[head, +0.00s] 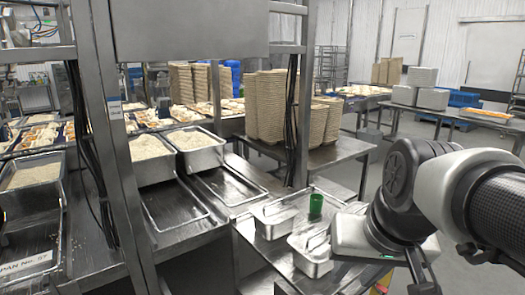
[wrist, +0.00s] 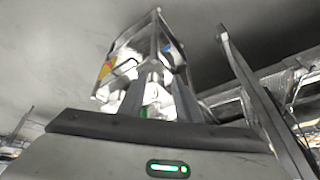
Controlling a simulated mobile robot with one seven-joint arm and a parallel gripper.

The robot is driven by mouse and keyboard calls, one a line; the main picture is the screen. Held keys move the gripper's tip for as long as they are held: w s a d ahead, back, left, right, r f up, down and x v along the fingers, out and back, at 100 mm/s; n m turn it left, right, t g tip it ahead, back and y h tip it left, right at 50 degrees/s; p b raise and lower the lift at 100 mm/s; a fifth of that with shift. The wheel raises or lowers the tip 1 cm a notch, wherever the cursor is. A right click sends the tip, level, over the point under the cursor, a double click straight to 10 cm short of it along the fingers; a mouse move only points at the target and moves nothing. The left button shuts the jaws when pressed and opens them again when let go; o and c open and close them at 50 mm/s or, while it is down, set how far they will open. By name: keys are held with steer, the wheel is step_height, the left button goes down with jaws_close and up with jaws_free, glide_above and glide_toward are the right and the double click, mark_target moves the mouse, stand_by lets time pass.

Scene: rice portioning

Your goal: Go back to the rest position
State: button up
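My gripper (wrist: 158,68) shows in the wrist view as two grey fingers with a gap between them and nothing visible held. In the head view my arm comes in from the right, over the right part of the steel worktable, and my fingertips cannot be made out there. Two steel containers with pale rims stand on that table, one (head: 271,222) farther back and one (head: 312,262) nearer, beside my arm. A green cup-like object (head: 315,206) stands behind them. The table also shows small and blurred beyond my fingers in the wrist view.
A steel frame post (head: 120,150) rises at the left. Deep pans of rice (head: 196,152) sit on the counter behind it, next to an empty shallow tray (head: 228,186). Tall stacks of tan trays (head: 268,105) stand on a table behind. Floor shows between tables at right.

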steer(key=s+a+n+p, duration=0.1)
steer(key=s+n, duration=0.1)
steer(key=s, duration=0.2)
step_height(320, 180, up, 13)
steer(key=p, duration=1.3)
steer(key=shift+m+t, duration=0.3)
steer(key=shift+s, duration=0.1)
